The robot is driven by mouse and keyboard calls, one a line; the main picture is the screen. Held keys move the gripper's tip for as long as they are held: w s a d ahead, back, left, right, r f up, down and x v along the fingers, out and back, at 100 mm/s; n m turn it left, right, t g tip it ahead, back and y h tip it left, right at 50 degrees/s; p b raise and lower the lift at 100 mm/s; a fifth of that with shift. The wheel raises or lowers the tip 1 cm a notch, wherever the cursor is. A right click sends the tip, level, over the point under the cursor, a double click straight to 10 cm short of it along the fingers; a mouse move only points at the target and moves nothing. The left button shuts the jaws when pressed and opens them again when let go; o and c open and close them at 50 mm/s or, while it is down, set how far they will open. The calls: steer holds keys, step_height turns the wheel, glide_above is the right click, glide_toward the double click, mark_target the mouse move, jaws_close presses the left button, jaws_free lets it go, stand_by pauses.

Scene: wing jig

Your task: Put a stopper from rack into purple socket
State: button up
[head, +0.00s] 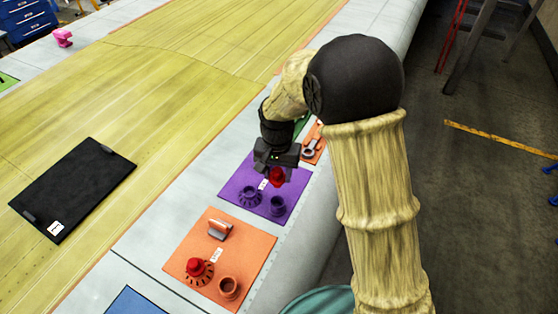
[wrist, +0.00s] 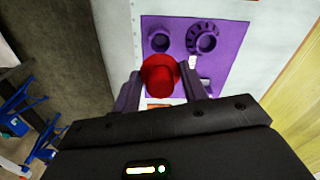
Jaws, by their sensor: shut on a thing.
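My gripper (head: 276,168) is shut on a red stopper (head: 277,177) and holds it above the purple mat (head: 235,180). In the wrist view the red stopper (wrist: 160,74) sits between the two purple-tinted fingers. The purple socket (head: 278,205) is a small round cup at the mat's near right.
A nearer orange mat (head: 246,259) carries an orange rack with a red stopper (head: 195,266), an orange socket (head: 229,288) and a handle-like piece (head: 219,229). A black panel (head: 73,188) lies to the left on the yellow wing surface. Another orange mat is partly hidden behind my arm.

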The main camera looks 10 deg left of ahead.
mark_target(277, 180)
steer(key=shift+w, duration=0.3)
steer(key=shift+s+a, duration=0.1)
steer(key=shift+s, duration=0.3)
steer(key=shift+s+f, duration=0.15)
steer(key=f+b, duration=0.2)
steer(key=f, duration=0.1)
steer(key=shift+w+b, duration=0.2)
steer(key=shift+b, duration=0.1)
steer(key=shift+f+b, duration=1.3)
steer(key=shift+f, duration=0.55)
steer(key=shift+f+b, duration=1.15)
steer(key=shift+f, duration=0.75)
steer(key=o, duration=1.1)
steer(key=shift+c, duration=0.2)
steer(key=shift+r, duration=0.15)
